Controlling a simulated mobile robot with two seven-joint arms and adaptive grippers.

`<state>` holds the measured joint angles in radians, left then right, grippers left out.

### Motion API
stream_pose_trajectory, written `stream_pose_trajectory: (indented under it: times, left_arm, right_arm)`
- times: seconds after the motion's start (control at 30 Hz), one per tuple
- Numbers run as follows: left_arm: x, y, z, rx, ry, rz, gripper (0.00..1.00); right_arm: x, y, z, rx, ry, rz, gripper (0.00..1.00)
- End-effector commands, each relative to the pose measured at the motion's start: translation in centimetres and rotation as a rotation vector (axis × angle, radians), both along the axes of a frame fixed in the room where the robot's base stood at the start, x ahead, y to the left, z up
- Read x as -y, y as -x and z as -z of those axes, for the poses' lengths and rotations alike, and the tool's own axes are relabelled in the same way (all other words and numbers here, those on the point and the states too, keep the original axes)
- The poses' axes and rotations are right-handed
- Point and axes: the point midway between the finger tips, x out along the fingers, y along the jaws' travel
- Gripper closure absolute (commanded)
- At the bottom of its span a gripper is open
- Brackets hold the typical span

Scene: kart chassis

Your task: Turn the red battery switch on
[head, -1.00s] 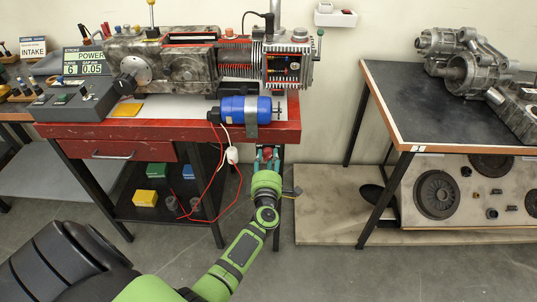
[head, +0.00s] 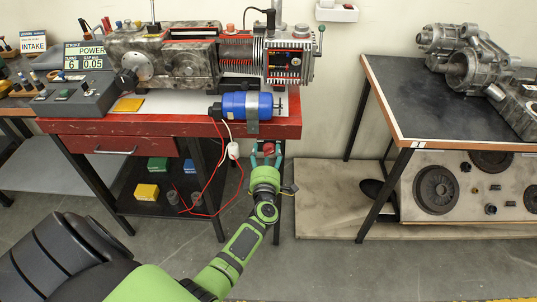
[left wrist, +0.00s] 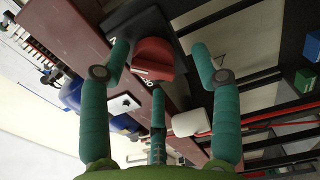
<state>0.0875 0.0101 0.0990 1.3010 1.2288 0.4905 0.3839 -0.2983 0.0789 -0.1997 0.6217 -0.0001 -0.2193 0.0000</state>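The red battery switch (left wrist: 153,60) is a round red knob on a dark base, mounted on the red bench's front. In the left wrist view, part of its lettering shows beside the lower edge. In the head view the red knob (head: 268,148) is small, below the bench's right front corner. My left gripper (left wrist: 160,75) is open, its teal fingers spread around the knob with visible gaps on either side. Whether any finger touches it I cannot tell. In the head view the left gripper (head: 267,156) sits just below the knob. My right gripper is not in view.
A blue cylinder (head: 247,106) is strapped to the bench edge (head: 180,125) above my gripper. Red wires (head: 215,190) and a white plug (head: 234,150) hang at its left.

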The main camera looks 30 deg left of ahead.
Motion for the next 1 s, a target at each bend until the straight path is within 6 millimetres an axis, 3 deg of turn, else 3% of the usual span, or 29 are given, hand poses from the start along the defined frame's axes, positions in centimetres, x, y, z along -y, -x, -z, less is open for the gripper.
stream_pose_trajectory:
  times: [0.37,0.8,1.0]
  left_arm:
    - [0.9,0.7,-0.1,0.002,0.002,0.008,0.36]
    - [5.3,8.2,-0.1,0.001,0.003,0.005,0.36]
    - [6.3,9.9,-0.1,0.002,0.001,0.004,0.36]
  right_arm:
    - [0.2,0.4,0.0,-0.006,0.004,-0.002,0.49]
    - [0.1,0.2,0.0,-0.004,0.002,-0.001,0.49]
    - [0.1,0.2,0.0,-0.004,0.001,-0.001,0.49]
